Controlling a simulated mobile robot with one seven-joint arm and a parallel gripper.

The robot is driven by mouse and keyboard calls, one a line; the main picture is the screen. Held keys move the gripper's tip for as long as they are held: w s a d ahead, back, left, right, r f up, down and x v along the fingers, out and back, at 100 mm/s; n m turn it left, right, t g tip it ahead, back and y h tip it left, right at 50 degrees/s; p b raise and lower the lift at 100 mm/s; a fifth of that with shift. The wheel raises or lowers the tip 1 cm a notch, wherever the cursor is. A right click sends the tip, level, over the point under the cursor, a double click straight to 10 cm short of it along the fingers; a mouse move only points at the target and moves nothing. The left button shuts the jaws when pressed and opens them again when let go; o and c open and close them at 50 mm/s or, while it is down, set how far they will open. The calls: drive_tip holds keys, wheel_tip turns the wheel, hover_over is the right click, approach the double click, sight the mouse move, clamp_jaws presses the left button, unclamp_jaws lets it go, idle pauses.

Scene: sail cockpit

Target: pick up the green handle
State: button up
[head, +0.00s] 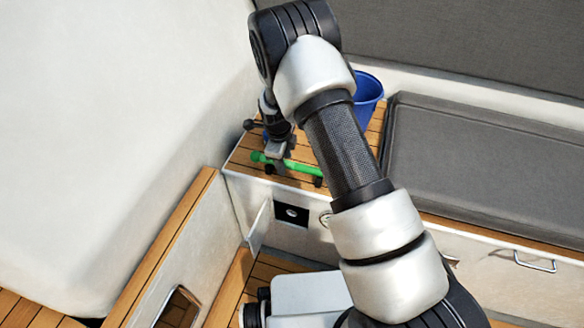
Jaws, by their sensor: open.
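The green handle (302,168) lies on the slatted wooden top of the locker, near its front left edge. Its green bar runs from left to lower right, with a dark piece at the right end. My gripper (277,161) is open and points down right at the handle, overlapping its left-middle part in the head view. I cannot tell whether the fingers touch the bar or are just above it. The gripper and wrist hide part of the handle.
A blue bucket (368,90) stands behind my arm on the wooden top (240,158). A grey cushion (480,165) fills the right side of the bench. A white wall (120,130) rises at the left. A small white door (260,228) stands open below the locker's front edge.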

drive_tip(key=shift+f, duration=0.15)
drive_tip(key=shift+c, duration=0.5)
clamp_jaws()
drive_tip(key=shift+w, duration=0.1)
